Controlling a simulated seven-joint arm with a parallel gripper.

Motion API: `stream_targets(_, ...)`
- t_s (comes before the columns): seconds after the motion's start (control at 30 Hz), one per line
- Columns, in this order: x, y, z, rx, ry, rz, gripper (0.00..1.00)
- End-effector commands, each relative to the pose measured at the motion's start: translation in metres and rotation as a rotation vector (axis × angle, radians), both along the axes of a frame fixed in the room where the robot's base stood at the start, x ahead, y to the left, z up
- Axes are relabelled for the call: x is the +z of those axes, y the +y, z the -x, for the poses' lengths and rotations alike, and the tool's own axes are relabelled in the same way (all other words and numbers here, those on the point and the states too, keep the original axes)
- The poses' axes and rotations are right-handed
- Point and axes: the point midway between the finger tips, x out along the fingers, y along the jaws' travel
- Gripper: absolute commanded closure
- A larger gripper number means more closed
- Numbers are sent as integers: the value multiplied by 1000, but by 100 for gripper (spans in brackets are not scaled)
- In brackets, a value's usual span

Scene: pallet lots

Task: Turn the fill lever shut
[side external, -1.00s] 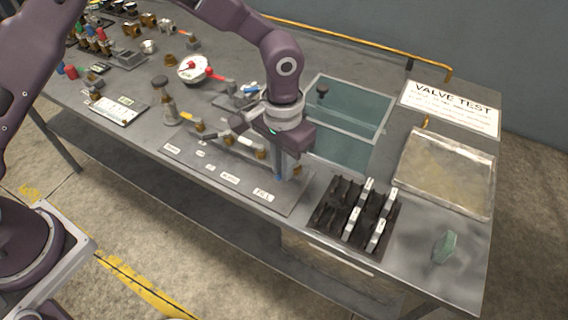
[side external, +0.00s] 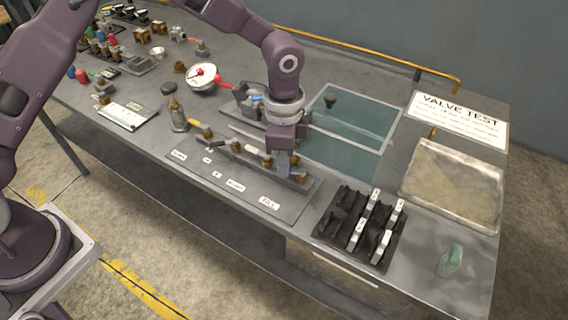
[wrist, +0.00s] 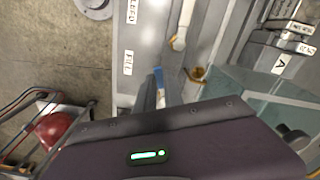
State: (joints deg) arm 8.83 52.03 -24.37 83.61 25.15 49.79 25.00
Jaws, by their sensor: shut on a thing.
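The valve plate (side external: 240,197) lies along the bench's front edge with a row of brass valves and white labels. The FILL label (side external: 269,203) is at its right end and also shows in the wrist view (wrist: 128,62). My gripper (side external: 284,172) is low over the plate just behind that label, shut on the fill lever. In the wrist view, the lever's blue handle (wrist: 158,74) shows at my fingertips (wrist: 160,88); the fingers hide the rest. A brass fitting (wrist: 198,74) is beside them. In the side view my gripper hides most of the lever.
A black rack (side external: 338,238) with pale bars stands to the right. Behind is a water tank (side external: 350,112); a clear-covered tray (side external: 452,190) and VALVE TEST sign (side external: 460,117) are at the right. A green piece (side external: 451,260) lies near the front right corner.

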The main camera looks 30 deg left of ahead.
Motion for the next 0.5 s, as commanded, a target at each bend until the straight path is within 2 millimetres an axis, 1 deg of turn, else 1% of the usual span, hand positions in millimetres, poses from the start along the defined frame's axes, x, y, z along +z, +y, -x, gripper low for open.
stream_targets(0.2,0,4,-7,-174,2,-2,100)
stream_targets(0.5,0,5,-13,-348,1,-3,100)
